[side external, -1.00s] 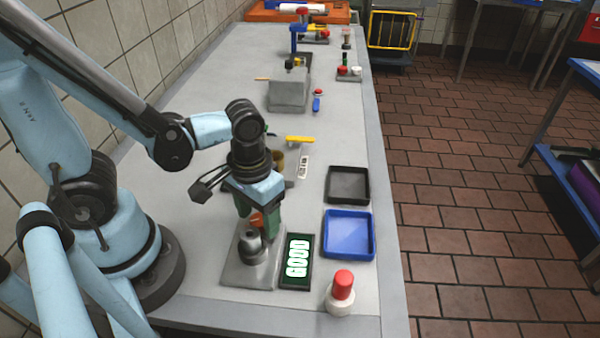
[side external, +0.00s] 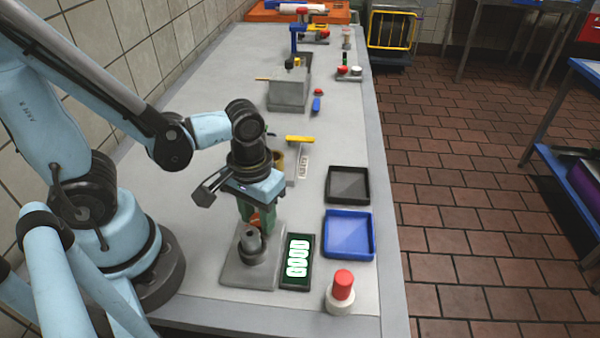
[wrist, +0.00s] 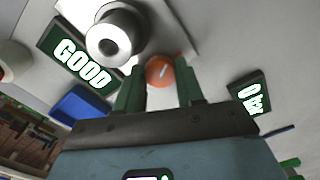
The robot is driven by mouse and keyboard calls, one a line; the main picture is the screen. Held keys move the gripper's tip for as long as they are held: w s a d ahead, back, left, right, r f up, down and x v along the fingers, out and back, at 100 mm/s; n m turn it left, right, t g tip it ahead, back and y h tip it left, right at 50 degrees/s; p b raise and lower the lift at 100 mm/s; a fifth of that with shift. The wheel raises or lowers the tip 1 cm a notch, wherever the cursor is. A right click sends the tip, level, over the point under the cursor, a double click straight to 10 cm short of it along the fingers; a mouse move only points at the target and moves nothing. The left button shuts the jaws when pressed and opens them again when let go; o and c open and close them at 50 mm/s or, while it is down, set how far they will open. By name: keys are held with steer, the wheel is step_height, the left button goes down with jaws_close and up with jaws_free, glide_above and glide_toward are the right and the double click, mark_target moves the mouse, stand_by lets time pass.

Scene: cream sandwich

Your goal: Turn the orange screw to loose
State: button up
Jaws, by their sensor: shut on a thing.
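The orange screw (wrist: 160,71) shows between the green fingers of my gripper (wrist: 160,92) in the wrist view. My gripper points down and is shut on the screw. The screw is beside a round grey metal cylinder (wrist: 115,38) on a grey base plate (side external: 240,270). A display next to the plate reads GOOD in the wrist view (wrist: 82,62); it also shows in the side external view (side external: 297,260).
A blue tray (side external: 368,254) and a black tray (side external: 365,190) are right of the plate. A red-topped button (side external: 343,280) stands near the front edge. A yellow-handled tool (side external: 300,139) and a grey block (side external: 289,90) lie farther back.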

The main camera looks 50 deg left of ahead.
steer(key=n, duration=1.1)
steer(key=shift+n, duration=0.4)
steer(key=shift+w, duration=0.1)
stand_by(0.3)
steer(key=o, duration=1)
steer(key=shift+o, duration=0.2)
step_height(320, 180, up, 12)
stand_by(0.5)
